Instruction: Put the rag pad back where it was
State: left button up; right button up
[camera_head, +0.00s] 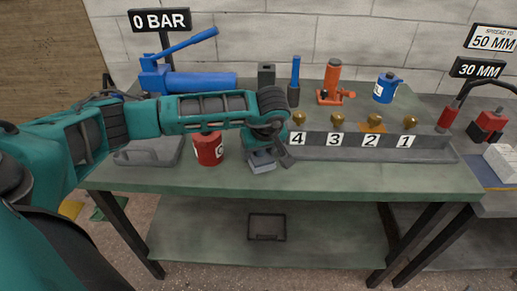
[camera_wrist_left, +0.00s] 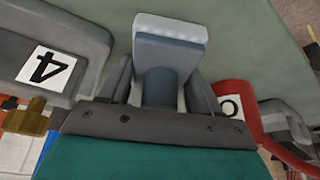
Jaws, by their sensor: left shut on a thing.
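The rag pad (camera_head: 262,165) is a small blue-grey block with a paler layer on its far face and a short round handle. My left gripper (camera_head: 270,148) is shut on it, just over the green bench top near its front edge, between the red can and the grey rail. In the left wrist view, the fingers (camera_wrist_left: 158,88) flank the handle, and the pad's pale face (camera_wrist_left: 170,30) points away from the gripper. I cannot tell whether the pad touches the bench. My right gripper is out of view.
A red can (camera_head: 208,149) stands close left of the gripper. The grey rail (camera_head: 370,155) with numbered brass knobs is close right; an orange piece (camera_head: 373,127) lies under knob 2. A blue pump (camera_head: 185,80), red jack (camera_head: 332,82) and blue can (camera_head: 386,88) stand behind. The front strip is clear.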

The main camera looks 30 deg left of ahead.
pick_arm(q)
jog(key=shift+f, duration=0.2)
jog(key=o, duration=1)
jog(key=shift+r, duration=0.15)
